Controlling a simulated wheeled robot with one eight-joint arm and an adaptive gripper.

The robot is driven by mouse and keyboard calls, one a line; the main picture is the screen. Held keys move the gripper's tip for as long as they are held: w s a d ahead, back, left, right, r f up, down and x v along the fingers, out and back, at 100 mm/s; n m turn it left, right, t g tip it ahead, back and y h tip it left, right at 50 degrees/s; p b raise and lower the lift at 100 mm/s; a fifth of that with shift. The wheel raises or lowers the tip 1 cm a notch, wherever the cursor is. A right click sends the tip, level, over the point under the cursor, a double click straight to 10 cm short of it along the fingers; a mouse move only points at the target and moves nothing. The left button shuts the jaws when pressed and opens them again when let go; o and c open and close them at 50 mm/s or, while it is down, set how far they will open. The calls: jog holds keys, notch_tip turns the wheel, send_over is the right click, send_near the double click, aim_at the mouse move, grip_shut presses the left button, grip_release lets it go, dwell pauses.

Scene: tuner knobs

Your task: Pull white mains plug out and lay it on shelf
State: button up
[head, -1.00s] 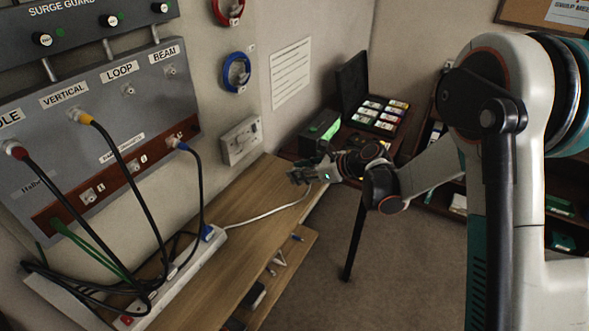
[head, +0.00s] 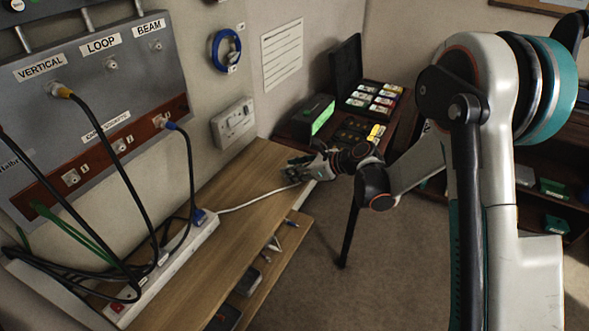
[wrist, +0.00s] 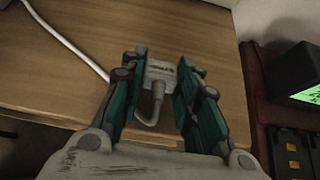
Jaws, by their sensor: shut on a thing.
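The white mains plug (wrist: 160,72) is between the two fingers of my gripper (wrist: 165,68), which is shut on it. Its white cable (wrist: 65,38) bends back under the gripper and crosses the wooden shelf (wrist: 205,22). In the head view my gripper (head: 298,171) is low over the far right end of the shelf (head: 225,190), and the cable (head: 250,200) runs left to the power strip. The plug is apart from the white wall socket (head: 233,122). I cannot tell whether the plug touches the shelf.
A white power strip (head: 178,258) with black leads lies at the shelf's left. A green-lit box (head: 308,118) and a case of coloured blocks (head: 373,98) stand beyond the shelf. A lower shelf (head: 270,262) holds small items. The shelf middle is mostly clear.

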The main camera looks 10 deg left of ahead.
jog(key=shift+f, duration=0.5)
jog(key=shift+s+d+f, duration=0.1)
jog(key=shift+s+f, duration=0.15)
jog(key=shift+f, duration=0.3)
dwell(0.4)
jog(key=o, duration=0.8)
jog(key=shift+s, duration=0.1)
jog(key=shift+r, duration=0.25)
jog(key=shift+w+r+p, duration=0.35)
jog(key=shift+w+r, duration=0.05)
jog(key=shift+r, duration=0.15)
jog(key=shift+r+p, duration=0.3)
jog(key=shift+r, duration=0.45)
